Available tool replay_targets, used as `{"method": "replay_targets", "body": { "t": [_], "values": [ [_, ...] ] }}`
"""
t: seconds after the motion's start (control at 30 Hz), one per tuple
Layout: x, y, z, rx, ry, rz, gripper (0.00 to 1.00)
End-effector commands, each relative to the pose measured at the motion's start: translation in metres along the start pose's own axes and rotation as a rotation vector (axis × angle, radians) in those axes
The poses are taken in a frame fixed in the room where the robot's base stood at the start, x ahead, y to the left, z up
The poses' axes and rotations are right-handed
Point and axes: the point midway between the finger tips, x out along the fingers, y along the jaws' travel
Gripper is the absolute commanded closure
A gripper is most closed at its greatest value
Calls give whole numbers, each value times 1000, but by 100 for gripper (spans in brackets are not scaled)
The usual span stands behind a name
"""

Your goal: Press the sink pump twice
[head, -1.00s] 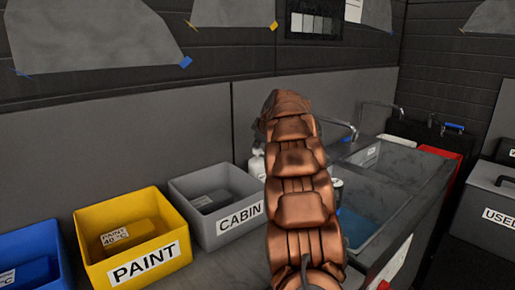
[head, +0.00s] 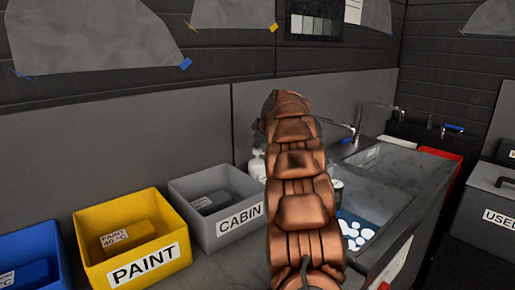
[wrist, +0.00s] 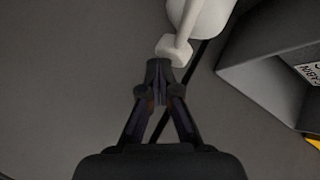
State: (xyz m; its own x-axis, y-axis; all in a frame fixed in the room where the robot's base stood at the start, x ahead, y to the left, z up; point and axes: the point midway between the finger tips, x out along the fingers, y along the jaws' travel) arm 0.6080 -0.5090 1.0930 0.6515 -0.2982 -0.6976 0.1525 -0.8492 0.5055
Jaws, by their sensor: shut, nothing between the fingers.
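The white pump bottle (head: 257,165) stands on the counter beside the sink, partly hidden behind my arm in the head view. In the wrist view its white body and spout (wrist: 176,50) show at the top centre. My gripper (wrist: 160,68) is shut and empty, its fingertips close to the spout's end. I cannot tell whether they touch it. The head view does not show the fingers, as my arm covers them. The sink (head: 392,205) is right of my arm, with white foam patches (head: 355,235) on blue liquid in its near basin.
A grey CABIN bin (head: 186,205), a yellow PAINT bin (head: 88,255) and a blue bin (head: 55,245) stand left of my arm. The grey bin's dark corner (wrist: 265,75) is right of the fingers. A tap (head: 350,128) is behind the sink.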

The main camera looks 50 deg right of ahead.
Motion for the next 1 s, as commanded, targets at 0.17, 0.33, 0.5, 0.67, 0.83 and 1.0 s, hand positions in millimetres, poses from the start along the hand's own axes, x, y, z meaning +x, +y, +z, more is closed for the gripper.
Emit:
{"method": "replay_targets", "body": {
  "t": [0.17,0.33,0.5,0.67,0.83,1.0],
  "values": [
    [-7,5,-5,-2,0,-1,100],
    [-12,9,-10,-2,0,1,100],
    [-13,9,-10,-2,0,1,100],
    [-13,9,-10,-1,0,2,100],
    [-17,12,-13,-2,1,2,100],
    [-26,19,-20,-3,1,3,100]
  ]
}}
